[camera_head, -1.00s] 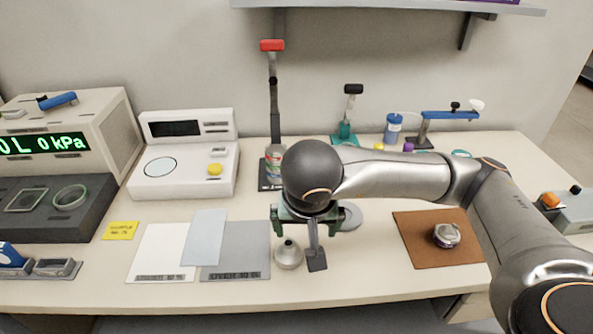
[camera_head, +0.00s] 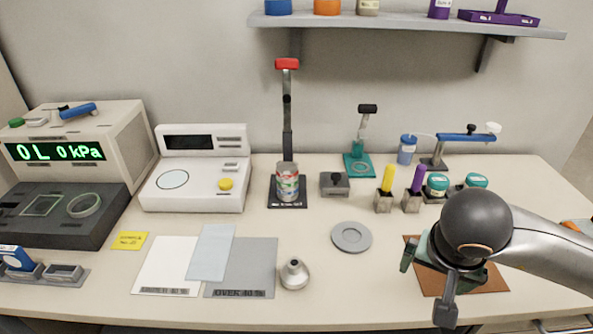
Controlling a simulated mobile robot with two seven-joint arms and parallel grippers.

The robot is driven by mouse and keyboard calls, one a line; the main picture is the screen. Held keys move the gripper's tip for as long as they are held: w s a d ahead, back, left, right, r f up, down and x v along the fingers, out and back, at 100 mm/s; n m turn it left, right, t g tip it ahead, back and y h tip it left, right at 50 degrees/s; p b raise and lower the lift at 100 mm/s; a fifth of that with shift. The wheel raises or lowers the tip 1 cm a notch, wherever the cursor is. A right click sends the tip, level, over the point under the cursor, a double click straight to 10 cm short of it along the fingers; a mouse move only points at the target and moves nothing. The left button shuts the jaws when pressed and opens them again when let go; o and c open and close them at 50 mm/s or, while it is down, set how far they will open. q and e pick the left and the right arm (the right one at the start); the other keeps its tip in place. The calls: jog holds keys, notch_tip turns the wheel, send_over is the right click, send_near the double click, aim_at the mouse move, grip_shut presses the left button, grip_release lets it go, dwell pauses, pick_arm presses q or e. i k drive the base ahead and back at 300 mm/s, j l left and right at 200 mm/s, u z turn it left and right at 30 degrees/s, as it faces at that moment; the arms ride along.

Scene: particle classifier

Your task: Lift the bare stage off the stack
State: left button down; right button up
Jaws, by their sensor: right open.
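The stack (camera_head: 287,185) is a short metallic cylinder with coloured bands, upright on a dark base below a tall red-topped lever stand (camera_head: 288,110). I cannot make out its separate stages. My right gripper (camera_head: 444,272) is open, well to the right of the stack, above the brown mat (camera_head: 493,281). The gripper hides most of the mat and anything under it. My left gripper is out of view.
Grey and white sheets (camera_head: 240,270) lie left. A white instrument (camera_head: 195,185) stands left of the stack. Yellow and purple tools (camera_head: 387,190) stand behind my gripper.

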aim_at(287, 169)
jog(key=i+u, duration=0.25)
jog(key=u, duration=0.15)
jog(key=i+u, duration=0.4)
jog(key=k+l, duration=0.05)
jog(key=k, duration=0.05)
